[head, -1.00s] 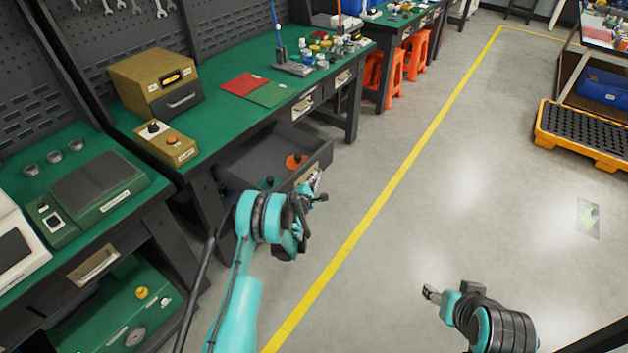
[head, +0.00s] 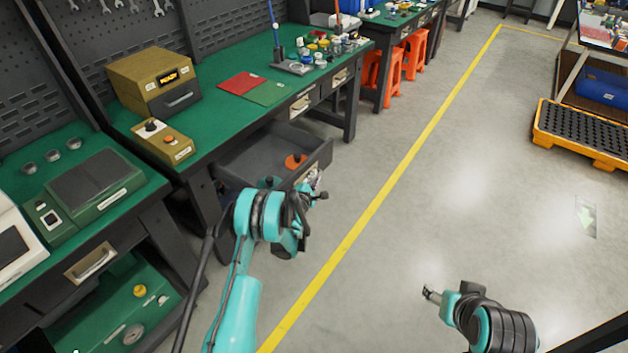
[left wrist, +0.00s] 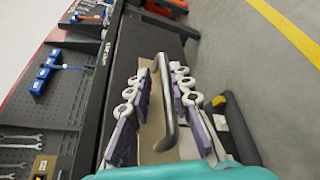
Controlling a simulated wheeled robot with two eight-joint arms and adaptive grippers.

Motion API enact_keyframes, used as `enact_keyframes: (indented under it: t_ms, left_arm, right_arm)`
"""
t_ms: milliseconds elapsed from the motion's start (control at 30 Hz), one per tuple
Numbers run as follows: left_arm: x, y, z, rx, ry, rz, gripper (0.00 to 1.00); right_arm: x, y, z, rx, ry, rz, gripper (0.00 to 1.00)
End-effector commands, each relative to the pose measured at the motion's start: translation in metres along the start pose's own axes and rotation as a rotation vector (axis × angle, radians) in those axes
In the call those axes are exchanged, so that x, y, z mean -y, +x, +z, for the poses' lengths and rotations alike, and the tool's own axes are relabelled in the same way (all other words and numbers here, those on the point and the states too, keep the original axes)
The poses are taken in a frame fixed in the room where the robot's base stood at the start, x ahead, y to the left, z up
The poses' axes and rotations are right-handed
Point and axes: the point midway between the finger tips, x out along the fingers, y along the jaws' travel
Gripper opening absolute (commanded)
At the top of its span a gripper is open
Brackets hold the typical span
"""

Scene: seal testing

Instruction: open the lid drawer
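The lid drawer (head: 235,165) under the green bench stands pulled out, its dark inside showing. An orange piece (head: 296,161) and a dark green piece (head: 269,182) lie in it; my left arm hides part of the drawer. My left gripper (head: 316,187) is at the drawer's front.
The bench carries a tan box (head: 155,82), a tan control box (head: 163,142), a red mat (head: 241,84) and a green mat (head: 265,93). A second bench with a shut drawer (head: 92,262) stands at left. The floor (head: 450,170) to the right is clear.

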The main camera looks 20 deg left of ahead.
Motion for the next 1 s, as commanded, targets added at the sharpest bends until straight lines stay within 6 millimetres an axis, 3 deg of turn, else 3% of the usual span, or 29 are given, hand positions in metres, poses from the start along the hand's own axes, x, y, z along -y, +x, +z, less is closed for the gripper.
enact_keyframes:
  t_ms: [133, 200, 233, 433, 1000]
  left_arm:
    - [-0.025, -0.007, 0.016, 0.001, -0.002, 0.006, 0.19]
    - [-0.039, -0.01, 0.024, 0.001, -0.002, 0.009, 0.27]
    - [-0.044, -0.011, 0.027, 0.001, -0.002, 0.009, 0.19]
    - [-0.068, -0.018, 0.043, 0.001, -0.002, 0.006, 0.19]
    - [-0.075, -0.019, 0.048, 0.001, -0.001, 0.003, 0.19]
  right_arm:
    - [0.0, 0.0, 0.0, 0.0, 0.0, 0.0, 0.56]
    - [0.0, 0.0, 0.0, 0.0, 0.0, 0.0, 0.56]
    - [0.0, 0.0, 0.0, 0.0, 0.0, 0.0, 0.56]
    - [0.0, 0.0, 0.0, 0.0, 0.0, 0.0, 0.56]
    - [0.0, 0.0, 0.0, 0.0, 0.0, 0.0, 0.56]
